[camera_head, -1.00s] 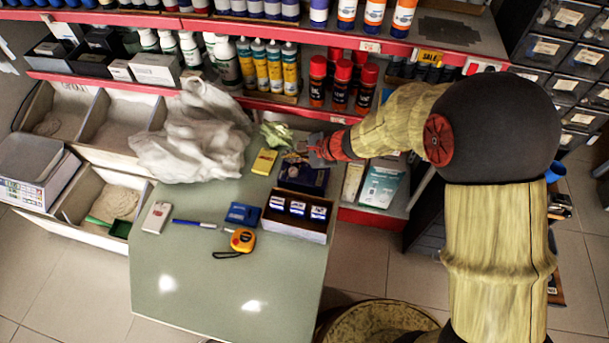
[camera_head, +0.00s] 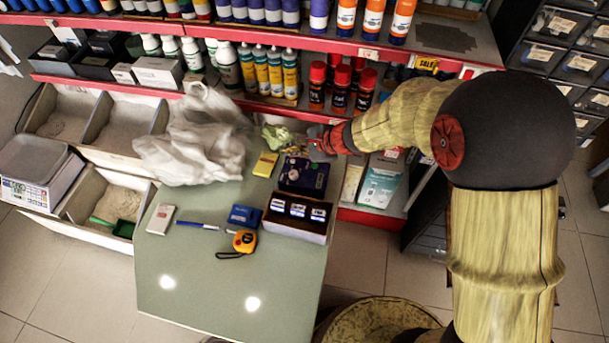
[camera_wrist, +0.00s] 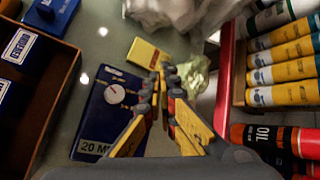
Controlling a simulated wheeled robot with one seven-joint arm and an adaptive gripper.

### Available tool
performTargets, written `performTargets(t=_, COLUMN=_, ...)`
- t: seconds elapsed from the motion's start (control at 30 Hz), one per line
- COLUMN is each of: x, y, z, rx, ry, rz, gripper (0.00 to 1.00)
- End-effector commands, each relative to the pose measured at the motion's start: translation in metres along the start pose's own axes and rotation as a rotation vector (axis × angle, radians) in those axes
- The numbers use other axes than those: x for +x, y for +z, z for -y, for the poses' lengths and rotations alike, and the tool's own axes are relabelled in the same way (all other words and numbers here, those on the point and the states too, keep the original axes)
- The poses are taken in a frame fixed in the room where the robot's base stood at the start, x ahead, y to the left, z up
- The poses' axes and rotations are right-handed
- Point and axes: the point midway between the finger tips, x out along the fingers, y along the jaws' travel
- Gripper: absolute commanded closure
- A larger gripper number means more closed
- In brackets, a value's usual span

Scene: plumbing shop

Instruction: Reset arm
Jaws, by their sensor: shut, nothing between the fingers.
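My gripper (camera_head: 318,143) is at the far right corner of the green table (camera_head: 200,285), beside the bottle shelf. In the wrist view, my gripper (camera_wrist: 168,85) has its fingers close together with nothing between them. A dark blue box (camera_head: 304,176) lies just below and left of the gripper; the wrist view shows this box (camera_wrist: 98,110) with a round dial picture and "20 M" lettering. A yellow packet (camera_head: 265,164) lies to the left of the gripper, and a crumpled pale green item (camera_head: 277,137) lies just beyond the packet.
An open box with blue-and-white packs (camera_head: 297,228), a blue box (camera_head: 244,214), a tape measure (camera_head: 244,241), a pen (camera_head: 197,225) and a white pack (camera_head: 160,218) lie on the table. A white plastic bag (camera_head: 195,140) covers the back left. Red-edged shelves (camera_head: 300,107) hold bottles. The front table is clear.

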Motion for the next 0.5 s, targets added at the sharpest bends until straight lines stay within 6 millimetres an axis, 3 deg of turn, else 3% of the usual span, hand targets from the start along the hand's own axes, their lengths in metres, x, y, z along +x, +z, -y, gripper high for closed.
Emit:
performTargets(t=0.2, x=-0.015, y=0.011, z=0.011, rx=0.0, ry=0.0, rz=0.0, gripper=1.0)
performTargets(t=0.5, x=-0.015, y=0.011, z=0.011, rx=0.0, ry=0.0, rz=0.0, gripper=1.0)
